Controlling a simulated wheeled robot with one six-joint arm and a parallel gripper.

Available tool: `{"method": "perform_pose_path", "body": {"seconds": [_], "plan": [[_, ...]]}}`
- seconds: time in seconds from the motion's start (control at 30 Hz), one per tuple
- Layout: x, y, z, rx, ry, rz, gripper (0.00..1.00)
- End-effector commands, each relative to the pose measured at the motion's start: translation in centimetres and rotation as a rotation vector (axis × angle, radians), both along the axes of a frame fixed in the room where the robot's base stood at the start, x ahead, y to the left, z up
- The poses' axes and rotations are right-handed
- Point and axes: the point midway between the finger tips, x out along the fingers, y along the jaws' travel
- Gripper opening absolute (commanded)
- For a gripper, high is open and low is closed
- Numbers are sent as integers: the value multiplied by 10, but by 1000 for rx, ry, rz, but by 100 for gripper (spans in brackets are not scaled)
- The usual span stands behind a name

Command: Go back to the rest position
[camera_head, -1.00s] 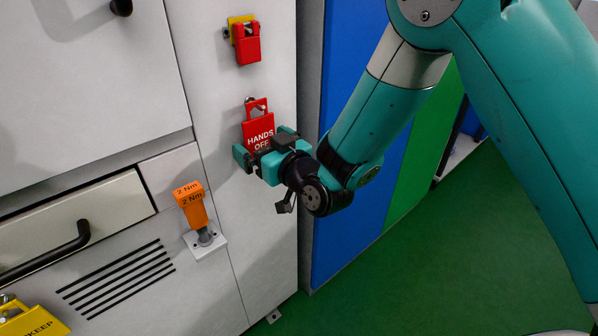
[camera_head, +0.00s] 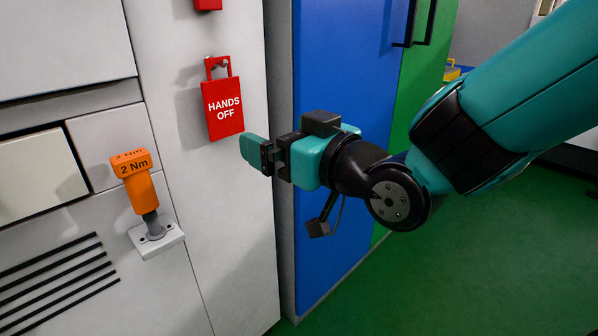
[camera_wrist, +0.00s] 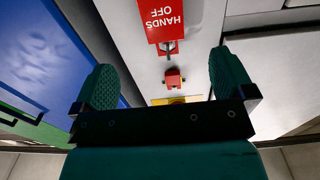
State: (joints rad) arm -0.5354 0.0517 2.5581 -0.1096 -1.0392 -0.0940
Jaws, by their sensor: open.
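My gripper (camera_head: 256,153) is in the middle of the head view, held out toward the grey cabinet front and to the right of the red HANDS OFF tag. In the wrist view my gripper (camera_wrist: 165,85) shows two teal fingers spread wide with nothing between them. The red HANDS OFF tag (camera_head: 223,108) hangs from a hook on the cabinet, apart from the fingers. It also shows upside down in the wrist view (camera_wrist: 163,20), beyond the fingers.
An orange 2 Nm tool (camera_head: 140,185) stands in a white holder (camera_head: 157,240) on the cabinet. A red lock (camera_wrist: 174,78) shows in the wrist view. A blue door (camera_head: 340,70) and a green panel stand behind my arm. Green floor (camera_head: 480,260) is clear at lower right.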

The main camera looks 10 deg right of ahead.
Motion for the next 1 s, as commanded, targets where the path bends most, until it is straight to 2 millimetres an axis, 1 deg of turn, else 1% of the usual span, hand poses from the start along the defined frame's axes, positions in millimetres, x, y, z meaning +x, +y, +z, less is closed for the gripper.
{"method": "perform_pose_path", "body": {"seconds": [0.03,0.3,0.47,0.57,0.67,0.77,0.8,0.87,0.9,1.0], "plan": [[-3,-1,-7,3,-6,4,100],[-16,-10,-5,0,-4,5,100],[-21,-14,-2,1,-1,2,100],[-22,-15,-6,-11,30,3,100],[-26,-18,-23,-53,136,11,100],[-37,-23,-53,-125,326,34,100],[-45,-26,-67,-162,417,47,100],[-60,-32,-86,-219,554,71,100],[-72,-35,-98,-256,640,89,100],[-100,-46,-118,-344,824,131,100]]}}
